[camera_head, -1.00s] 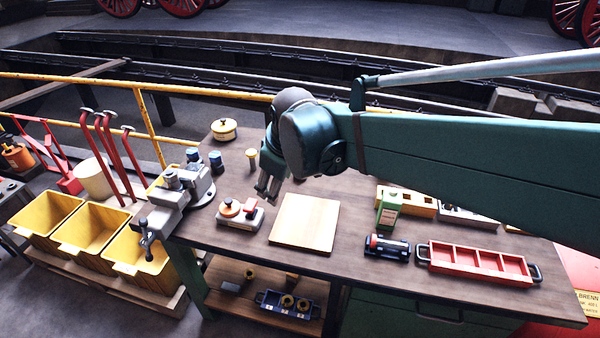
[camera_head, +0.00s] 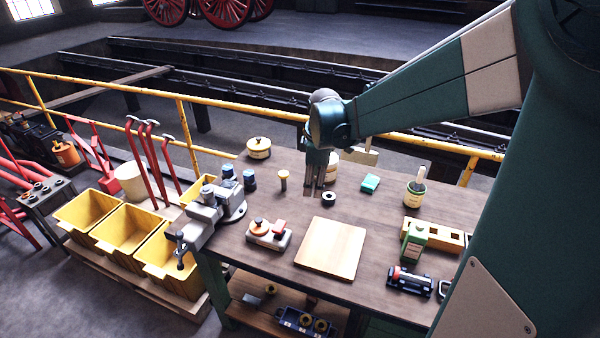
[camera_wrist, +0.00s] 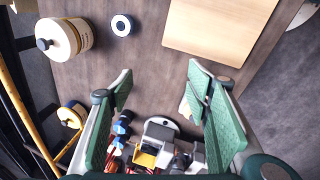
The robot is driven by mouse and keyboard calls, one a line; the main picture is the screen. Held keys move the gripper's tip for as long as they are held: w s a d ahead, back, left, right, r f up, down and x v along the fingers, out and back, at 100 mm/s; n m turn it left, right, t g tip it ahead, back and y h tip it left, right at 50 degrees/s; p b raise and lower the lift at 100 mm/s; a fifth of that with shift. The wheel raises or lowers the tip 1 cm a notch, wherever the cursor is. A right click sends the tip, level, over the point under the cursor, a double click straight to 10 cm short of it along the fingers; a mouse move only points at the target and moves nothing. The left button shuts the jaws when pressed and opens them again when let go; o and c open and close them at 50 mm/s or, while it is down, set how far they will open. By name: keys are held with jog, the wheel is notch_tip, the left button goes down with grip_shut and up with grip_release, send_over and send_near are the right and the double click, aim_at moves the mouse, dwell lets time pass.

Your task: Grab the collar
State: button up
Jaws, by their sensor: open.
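The ring lies beyond the left fingertip there.
The wooden board (camera_head: 330,248) lies in front of the ring. A grey vise (camera_head: 208,215) is at the bench's left. A yellow rail (camera_head: 220,152) runs behind.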

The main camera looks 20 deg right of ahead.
jog(key=w+d+f+n+g+p, duration=0.1)
jog(key=w+d+f+n+p, duration=0.2)
jog(key=w+d+f, duration=0.25)
jog(key=n+g+p, duration=0.2)
jog(key=n+p, duration=0.1)
jog(key=n, duration=0.1)
send_near(329, 194)
jog(key=shift+s+f+y, duration=0.3)
jog(key=shift+s+f, duration=0.2)
jog(key=shift+s, duration=0.3)
jog(key=shift+a, duration=0.1)
jog(key=shift+f, duration=1.3)
jog(key=shift+f, duration=0.1)
jog(key=shift+f, duration=2.5)
